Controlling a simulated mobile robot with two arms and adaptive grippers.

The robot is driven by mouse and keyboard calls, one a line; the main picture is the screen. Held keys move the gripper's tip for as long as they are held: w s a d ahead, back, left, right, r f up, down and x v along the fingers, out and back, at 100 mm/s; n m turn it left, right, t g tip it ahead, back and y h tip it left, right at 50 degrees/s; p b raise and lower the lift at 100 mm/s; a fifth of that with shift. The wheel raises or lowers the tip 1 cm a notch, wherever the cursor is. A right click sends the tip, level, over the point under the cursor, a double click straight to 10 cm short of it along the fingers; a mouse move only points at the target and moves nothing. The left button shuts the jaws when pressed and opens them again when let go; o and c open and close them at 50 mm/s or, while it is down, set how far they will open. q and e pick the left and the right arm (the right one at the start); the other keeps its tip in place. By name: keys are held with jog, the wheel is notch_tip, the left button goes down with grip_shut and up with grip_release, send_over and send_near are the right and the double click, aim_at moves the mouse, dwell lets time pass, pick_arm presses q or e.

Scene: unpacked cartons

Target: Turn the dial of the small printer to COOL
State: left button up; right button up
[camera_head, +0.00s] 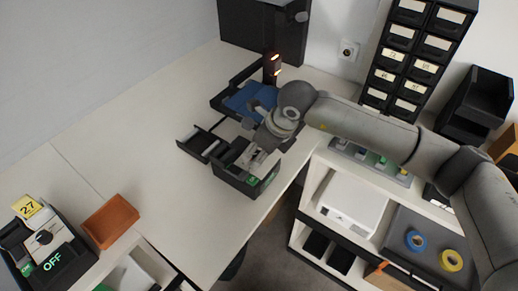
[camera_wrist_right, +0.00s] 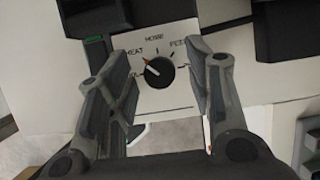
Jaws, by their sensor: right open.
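The small printer (camera_head: 236,178) is a dark box with a light panel and a green display, near the table's right edge in the head view. In the right wrist view its white panel (camera_wrist_right: 172,44) carries a round black dial (camera_wrist_right: 160,73). The dial's pale and red pointer mark aims up and left, near HEAT. My right gripper (camera_head: 258,160) is over the printer. In the wrist view its open fingers (camera_wrist_right: 168,68) stand on either side of the dial, apart from it.
A device with an OFF display (camera_head: 60,262) and a brown box (camera_head: 110,220) are at the left. A blue-topped tray (camera_head: 250,98) lies behind the printer. A drawer cabinet (camera_head: 415,55) stands at the back right. The table's middle left is clear.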

jog(key=c, duration=1)
jog(key=shift+f+n+b, duration=0.2)
jog(key=shift+n+b, duration=0.2)
jog(key=shift+b, duration=0.4)
jog(key=n+g+b, duration=0.1)
jog(key=n+b, duration=0.1)
jog(key=b, duration=0.1)
jog(key=n+g+b, duration=0.1)
jog(key=n+b, duration=0.1)
jog(key=b, duration=0.1)
jog(key=shift+w+y, duration=0.15)
jog(key=shift+y, duration=0.25)
jog(key=shift+r+n+g+b, duration=0.2)
jog(key=shift+n+g+b, duration=0.5)
jog(key=shift+n+b, duration=1.15)
jog(key=shift+n, duration=0.35)
jog(key=o, duration=1)
